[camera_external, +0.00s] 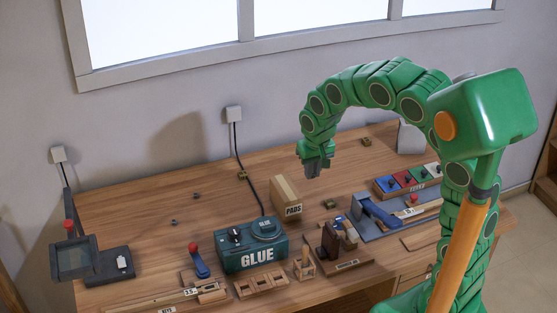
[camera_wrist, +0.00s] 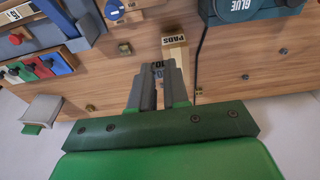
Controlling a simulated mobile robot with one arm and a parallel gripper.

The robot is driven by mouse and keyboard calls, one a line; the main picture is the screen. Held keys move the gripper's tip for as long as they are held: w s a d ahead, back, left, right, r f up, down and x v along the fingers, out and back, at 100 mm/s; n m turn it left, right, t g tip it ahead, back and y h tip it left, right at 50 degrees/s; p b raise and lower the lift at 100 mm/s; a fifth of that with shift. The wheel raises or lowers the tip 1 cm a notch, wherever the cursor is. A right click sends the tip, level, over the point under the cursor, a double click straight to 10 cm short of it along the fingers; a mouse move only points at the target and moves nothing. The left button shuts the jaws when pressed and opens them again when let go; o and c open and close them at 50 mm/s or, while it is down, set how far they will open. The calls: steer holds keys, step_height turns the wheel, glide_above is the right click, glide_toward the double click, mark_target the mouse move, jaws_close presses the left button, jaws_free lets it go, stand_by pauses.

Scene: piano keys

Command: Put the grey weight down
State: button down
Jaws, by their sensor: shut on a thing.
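My gripper (camera_external: 316,158) is high above the back middle of the wooden table, pointing down. It is shut on a small grey weight (camera_external: 312,170), which shows as a dark grey piece below the green wrist, clear of the table top. In the wrist view my gripper (camera_wrist: 160,72) reaches up the picture with two long grey parts close together. There the weight's outline cannot be told from the grey finger parts. A numbered label shows between the tips.
A PADS box (camera_external: 287,196) stands on the table (camera_external: 130,205) below and left of my gripper. The GLUE box (camera_external: 252,252) is nearer the front. A coloured key row (camera_external: 405,181) and blue-grey device (camera_external: 378,211) stand right. The table's back left is mostly clear.

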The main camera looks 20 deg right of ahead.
steer(key=shift+d, duration=0.25)
steer(key=shift+w+f, duration=0.1)
steer(key=shift+w, duration=0.1)
steer(key=w+a+f, duration=0.3)
steer(key=w+f, duration=0.1)
steer(key=w, duration=0.4)
glide_toward(281, 187)
steer(key=shift+s+d+f, duration=0.25)
steer(key=shift+s+f, duration=0.1)
steer(key=shift+f, duration=0.4)
steer(key=shift+w+a+f, duration=0.25)
steer(key=shift+w+f, duration=0.45)
steer(key=shift+f, duration=0.15)
steer(key=shift+w+f, duration=0.1)
steer(key=shift+f, duration=1.45)
steer(key=shift+f, duration=0.15)
steer(key=c, duration=1.1)
jaws_free()
